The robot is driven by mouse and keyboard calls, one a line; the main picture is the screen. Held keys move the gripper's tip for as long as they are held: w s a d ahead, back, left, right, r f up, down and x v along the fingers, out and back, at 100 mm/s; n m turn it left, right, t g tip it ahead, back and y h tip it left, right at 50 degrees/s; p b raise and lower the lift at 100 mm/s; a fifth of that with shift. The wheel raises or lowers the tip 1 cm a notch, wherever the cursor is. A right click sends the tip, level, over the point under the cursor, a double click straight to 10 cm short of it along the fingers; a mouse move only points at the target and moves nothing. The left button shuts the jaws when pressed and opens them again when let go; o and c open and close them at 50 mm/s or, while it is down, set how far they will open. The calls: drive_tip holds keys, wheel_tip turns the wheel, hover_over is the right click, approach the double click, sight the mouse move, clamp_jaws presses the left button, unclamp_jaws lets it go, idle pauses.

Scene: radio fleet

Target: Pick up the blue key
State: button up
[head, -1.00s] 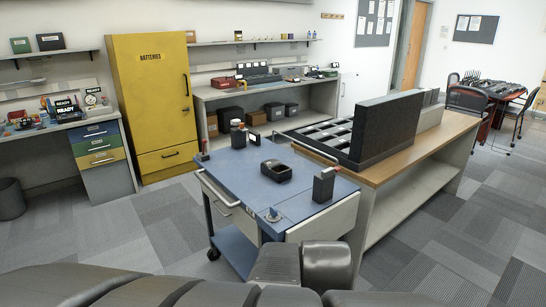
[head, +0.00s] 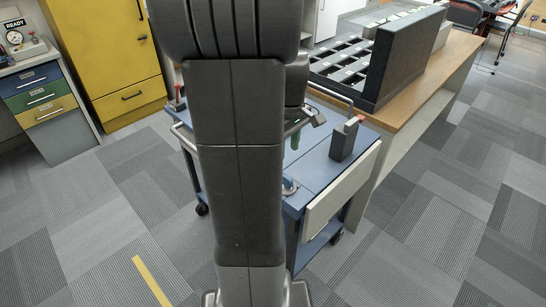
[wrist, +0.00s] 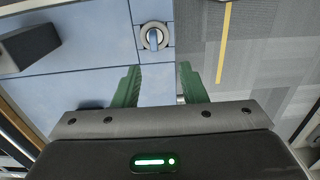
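A small blue piece with a pale ring around it, which I take to be the blue key (head: 289,186), sits on the blue cart top near its front edge. It also shows in the wrist view (wrist: 154,36) as a round blue-grey fitting with a bar across it. My gripper (wrist: 158,68) has green fingers, spread apart with nothing between them. The key lies beyond the fingertips, near the line between them, not touched. In the head view my arm hides much of the cart, and only a little of my gripper (head: 295,139) shows.
A dark radio-like block (head: 344,139) with a red tip stands on the cart (head: 318,168), to the right of my gripper. A wooden-topped bench (head: 405,97) with a tall dark panel (head: 402,55) stands behind. Grey carpet is open at the right.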

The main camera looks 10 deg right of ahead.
drive_tip(key=f, duration=0.8)
drive_tip(key=shift+w+f+b, duration=0.3)
drive_tip(key=shift+w, duration=0.05)
drive_tip(key=shift+w+d+f, duration=0.1)
drive_tip(key=shift+d+f, duration=0.05)
drive_tip(key=shift+f, duration=1.15)
drive_tip(key=shift+w+d+f, duration=0.1)
drive_tip(key=shift+d+f, duration=0.05)
drive_tip(key=shift+f, duration=1.15)
clamp_jaws()
